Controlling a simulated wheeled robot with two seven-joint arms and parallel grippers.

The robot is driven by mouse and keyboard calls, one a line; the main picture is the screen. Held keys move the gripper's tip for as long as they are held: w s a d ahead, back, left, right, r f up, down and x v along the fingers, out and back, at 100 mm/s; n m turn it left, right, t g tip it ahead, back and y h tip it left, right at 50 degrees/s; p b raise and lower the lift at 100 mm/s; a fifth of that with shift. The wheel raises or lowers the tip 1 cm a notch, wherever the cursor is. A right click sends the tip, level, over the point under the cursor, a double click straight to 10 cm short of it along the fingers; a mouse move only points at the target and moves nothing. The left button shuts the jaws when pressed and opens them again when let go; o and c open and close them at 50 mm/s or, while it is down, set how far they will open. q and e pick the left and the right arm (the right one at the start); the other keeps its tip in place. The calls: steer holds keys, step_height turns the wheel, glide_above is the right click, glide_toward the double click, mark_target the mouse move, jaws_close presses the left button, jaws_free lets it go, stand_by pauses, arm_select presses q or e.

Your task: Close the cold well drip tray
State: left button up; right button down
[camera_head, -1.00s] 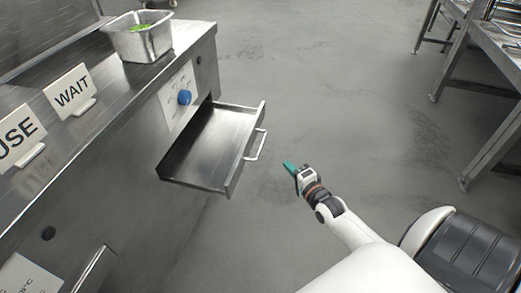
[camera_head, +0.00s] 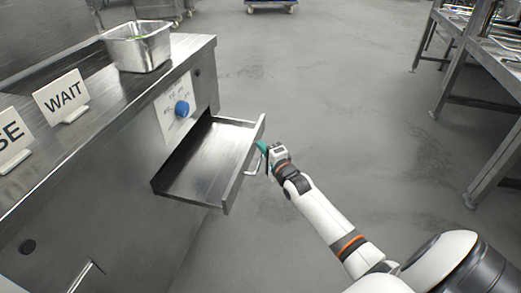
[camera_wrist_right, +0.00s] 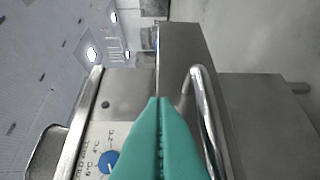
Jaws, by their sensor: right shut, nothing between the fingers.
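The drip tray (camera_head: 205,165) is a flat steel drawer pulled out of the counter's side, below a blue knob. Its front panel (camera_head: 244,165) carries a bar handle, which shows large in the right wrist view (camera_wrist_right: 205,110). My right gripper (camera_head: 261,147) has teal fingers, shut and empty, at the outer face of the front panel by the handle. In the wrist view its fingertips (camera_wrist_right: 160,102) are just left of the handle bar, in front of the panel. I cannot tell whether they touch the panel. My left gripper is not in view.
The steel counter (camera_head: 110,110) holds a steel pan (camera_head: 138,50) and a WAIT sign (camera_head: 62,97). The blue knob (camera_head: 182,108) sits on a white label. Steel tables (camera_head: 470,90) stand at the right. The floor between is clear.

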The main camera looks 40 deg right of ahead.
steer(key=shift+w+a, duration=0.25)
steer(key=shift+w, duration=0.05)
